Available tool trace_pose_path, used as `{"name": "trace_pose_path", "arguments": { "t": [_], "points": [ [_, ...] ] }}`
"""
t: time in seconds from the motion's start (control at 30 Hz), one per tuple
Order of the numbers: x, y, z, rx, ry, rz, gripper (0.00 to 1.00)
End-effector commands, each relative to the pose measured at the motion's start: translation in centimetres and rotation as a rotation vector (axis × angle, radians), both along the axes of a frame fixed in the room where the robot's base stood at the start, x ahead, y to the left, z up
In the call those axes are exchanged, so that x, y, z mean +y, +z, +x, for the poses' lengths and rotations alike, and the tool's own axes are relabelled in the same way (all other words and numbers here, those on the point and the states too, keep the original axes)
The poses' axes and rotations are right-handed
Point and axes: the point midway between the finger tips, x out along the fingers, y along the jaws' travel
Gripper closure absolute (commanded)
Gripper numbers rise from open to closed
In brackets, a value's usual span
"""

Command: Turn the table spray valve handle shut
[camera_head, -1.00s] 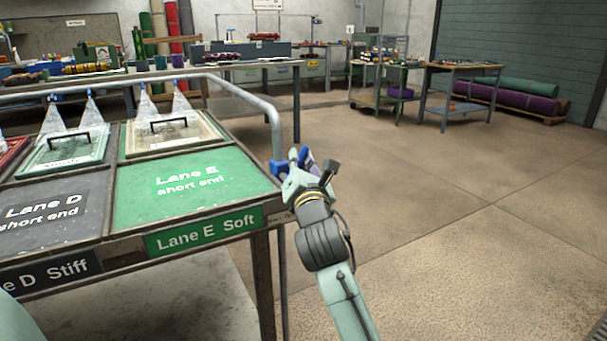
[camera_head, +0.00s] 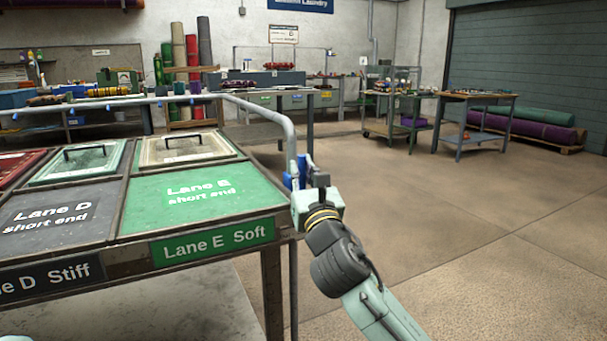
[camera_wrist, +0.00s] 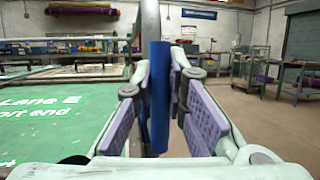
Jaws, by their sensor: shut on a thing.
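The blue valve handle (camera_head: 302,170) sits on the grey spray pipe (camera_head: 262,110) at the right corner of the wash table (camera_head: 285,205). In the wrist view the handle (camera_wrist: 159,95) stands upright, about in line with the vertical pipe (camera_wrist: 150,22). My gripper (camera_head: 310,182) is shut on the handle. In the wrist view its purple finger pads (camera_wrist: 172,90) stand on either side of the blue bar. The fingers partly hide the handle in the head view. No spray shows below the pipe's nozzles.
The green Lane E panel (camera_head: 190,200) and framed trays with handles (camera_head: 188,150) lie left of my gripper. Work tables (camera_head: 475,97) and rolled rugs (camera_head: 520,128) stand at the back right. The concrete floor on the right is clear.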

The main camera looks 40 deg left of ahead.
Motion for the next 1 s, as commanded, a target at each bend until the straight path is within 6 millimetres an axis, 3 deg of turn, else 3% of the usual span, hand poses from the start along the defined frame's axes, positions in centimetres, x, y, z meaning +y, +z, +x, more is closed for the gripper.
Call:
{"name": "trace_pose_path", "arguments": {
  "t": [0.37,0.4,0.7,1.0],
  "points": [
    [0.04,-0.04,-0.07,-0.007,-0.001,-0.004,1.0],
    [0.04,-0.04,-0.07,-0.007,-0.001,-0.004,0.85],
    [0.03,0.02,-0.07,-0.006,0.0,-0.002,0.66],
    [-0.11,-0.01,-0.11,-0.006,0.0,-0.001,0.66]
  ]
}}
